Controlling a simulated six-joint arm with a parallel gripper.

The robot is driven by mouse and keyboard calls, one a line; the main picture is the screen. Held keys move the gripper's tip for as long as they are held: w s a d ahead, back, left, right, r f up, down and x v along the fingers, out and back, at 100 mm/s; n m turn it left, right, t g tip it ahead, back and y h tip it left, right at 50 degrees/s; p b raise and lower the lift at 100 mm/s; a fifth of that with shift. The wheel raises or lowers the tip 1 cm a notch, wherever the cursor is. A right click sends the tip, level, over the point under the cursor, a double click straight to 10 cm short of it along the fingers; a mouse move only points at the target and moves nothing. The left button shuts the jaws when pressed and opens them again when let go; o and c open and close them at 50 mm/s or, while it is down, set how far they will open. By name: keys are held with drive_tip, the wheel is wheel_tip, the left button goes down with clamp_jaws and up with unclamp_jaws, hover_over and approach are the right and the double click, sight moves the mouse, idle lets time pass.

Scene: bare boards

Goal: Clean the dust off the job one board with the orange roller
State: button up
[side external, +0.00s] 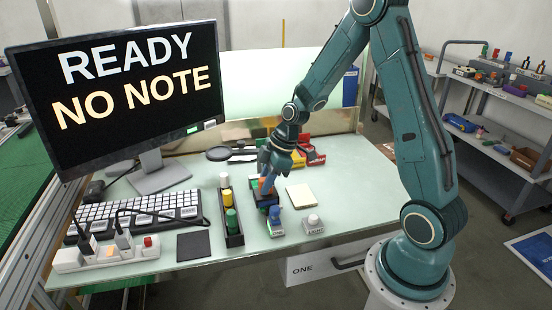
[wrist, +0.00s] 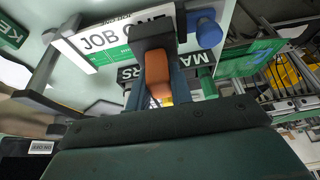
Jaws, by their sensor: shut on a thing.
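My gripper (side external: 268,183) is low over the middle of the light green bench. It is shut on the orange roller (wrist: 158,82), which sits between the fingers in the wrist view. The job one board (wrist: 112,50) carries a white "JOB ONE" label and a green strip in the wrist view, partly covered by the gripper and roller. I cannot tell whether the roller touches the board. Dust on it cannot be made out.
A black rack (side external: 235,238) with colored bottles stands left of my gripper. A blue-topped object (side external: 276,222) and a light button (side external: 313,224) sit in front. A pale notepad (side external: 301,195) lies to the right. A monitor (side external: 120,95) and keyboard (side external: 138,212) fill the left.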

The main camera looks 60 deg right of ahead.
drive_tip(key=shift+w+d, duration=0.2)
idle(0.5)
drive_tip(key=shift+w+d, duration=2.55)
drive_tip(key=shift+s+a, duration=0.15)
drive_tip(key=shift+s+a, duration=0.55)
drive_tip(key=shift+s+a, duration=0.15)
drive_tip(key=shift+s+a, duration=0.85)
drive_tip(key=shift+s+a, duration=0.5)
drive_tip(key=shift+s+a, duration=0.45)
drive_tip(key=shift+s, duration=0.05)
